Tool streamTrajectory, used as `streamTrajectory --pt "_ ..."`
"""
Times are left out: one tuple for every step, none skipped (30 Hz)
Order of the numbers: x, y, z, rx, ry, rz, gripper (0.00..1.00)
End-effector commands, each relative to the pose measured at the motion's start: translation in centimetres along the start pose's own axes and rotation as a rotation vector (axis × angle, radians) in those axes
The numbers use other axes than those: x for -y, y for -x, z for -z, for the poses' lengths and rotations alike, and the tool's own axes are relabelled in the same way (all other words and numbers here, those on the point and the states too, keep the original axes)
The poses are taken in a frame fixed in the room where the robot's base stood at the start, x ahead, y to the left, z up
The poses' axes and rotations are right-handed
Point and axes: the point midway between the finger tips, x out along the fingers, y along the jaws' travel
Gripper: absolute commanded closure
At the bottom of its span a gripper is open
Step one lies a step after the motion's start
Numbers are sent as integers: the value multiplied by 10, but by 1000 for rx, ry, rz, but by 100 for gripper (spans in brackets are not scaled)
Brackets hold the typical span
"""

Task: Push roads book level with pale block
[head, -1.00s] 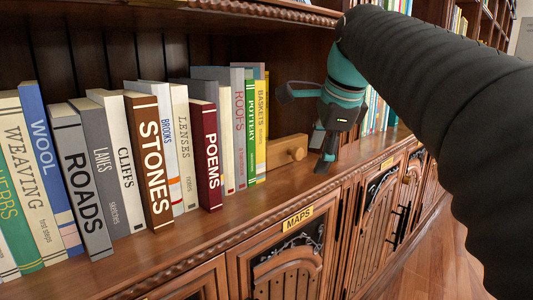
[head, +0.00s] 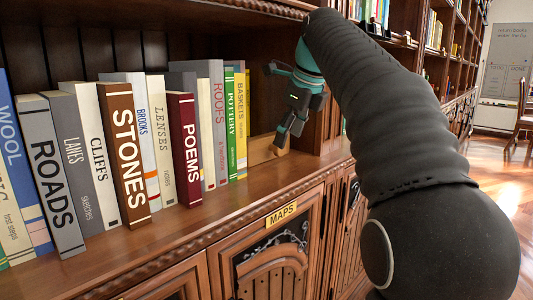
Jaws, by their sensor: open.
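The roads book (head: 52,178) is grey with dark letters and stands upright near the left of the shelf row in the head view. Its spine sticks out further than the grey lanes book (head: 80,170) beside it. A pale wooden block (head: 262,151) with a round knob sits at the right end of the row. My gripper (head: 278,105) is open and empty, over the shelf by the block, its lower finger in front of the block and hiding part of it. I cannot tell whether they touch. My gripper is well to the right of the roads book.
The stones book (head: 126,155) and poems book (head: 186,150) also stick out from the row. The blue wool book (head: 20,165) stands left of roads. A wooden shelf ledge (head: 170,228) runs clear in front, above cabinet doors with a maps label (head: 281,214).

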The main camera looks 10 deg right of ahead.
Motion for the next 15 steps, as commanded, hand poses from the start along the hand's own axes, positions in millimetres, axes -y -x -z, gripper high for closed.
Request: streamTrajectory --pt "0 -3 0 0 0 0 37" --pt "0 -4 0 0 0 0 37" --pt "0 -5 0 0 0 0 37" --pt "0 -6 0 0 0 0 37" --pt "0 -8 -1 0 0 0 37" --pt "0 -11 -1 -1 1 0 37" --pt "0 -14 -2 -1 1 -1 37" --pt "0 -18 -3 -1 1 -1 37" --pt "0 -23 -4 -2 1 -1 37" --pt "0 -28 -5 -2 0 -1 37" --pt "0 -32 -6 -1 1 0 37" --pt "0 -38 -8 -1 1 0 37" --pt "0 -42 -7 -1 1 0 37" --pt "0 -46 -7 -2 1 0 37" --pt "0 -51 -7 -1 1 0 37"
